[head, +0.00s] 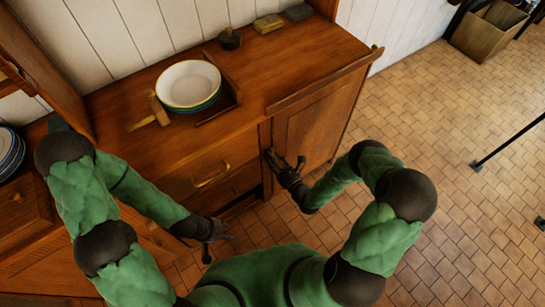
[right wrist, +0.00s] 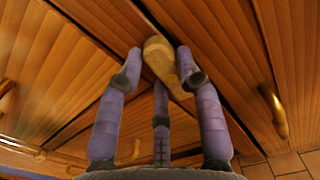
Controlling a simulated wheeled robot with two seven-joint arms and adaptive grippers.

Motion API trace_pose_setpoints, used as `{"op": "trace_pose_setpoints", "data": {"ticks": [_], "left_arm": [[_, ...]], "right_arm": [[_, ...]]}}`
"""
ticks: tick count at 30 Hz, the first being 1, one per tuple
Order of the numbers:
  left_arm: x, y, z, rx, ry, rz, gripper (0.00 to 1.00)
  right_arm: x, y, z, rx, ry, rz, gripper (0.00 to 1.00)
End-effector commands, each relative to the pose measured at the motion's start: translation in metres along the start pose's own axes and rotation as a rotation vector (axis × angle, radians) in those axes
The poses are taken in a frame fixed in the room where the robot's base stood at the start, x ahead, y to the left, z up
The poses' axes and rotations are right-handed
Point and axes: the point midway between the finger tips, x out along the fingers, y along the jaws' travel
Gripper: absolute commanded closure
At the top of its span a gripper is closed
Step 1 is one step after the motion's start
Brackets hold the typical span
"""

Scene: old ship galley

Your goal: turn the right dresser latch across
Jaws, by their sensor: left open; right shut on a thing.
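The wooden dresser (head: 320,58) fills the middle of the head view, with its right door (head: 312,118) closed. The right latch (right wrist: 158,55) is a pale rounded wooden piece in the right wrist view, lying across the seam between panels and slanted in the picture. My right gripper (right wrist: 155,75) is shut on the latch, with fingers on both sides of it. In the head view my right gripper (head: 275,160) is at the door's left edge and hides the latch. My left gripper (head: 222,232) is open and empty, low in front of the drawers.
White bowls (head: 188,82), a wooden mallet-like tool (head: 156,108) and small boxes (head: 268,23) stand on the dresser top. A brass drawer handle (head: 211,175) lies between the grippers. Tiled floor (head: 440,140) is open to the right.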

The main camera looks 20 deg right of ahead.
Motion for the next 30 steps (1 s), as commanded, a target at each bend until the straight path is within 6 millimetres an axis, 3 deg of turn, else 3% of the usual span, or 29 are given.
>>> {"op": "trace_pose_setpoints", "data": {"ticks": [30], "left_arm": [[-0.032, 0.011, 0.001, 0.000, 0.000, 0.000, 0.54]], "right_arm": [[0.000, -0.013, 0.001, 0.948, 0.000, -0.002, 0.97]]}}
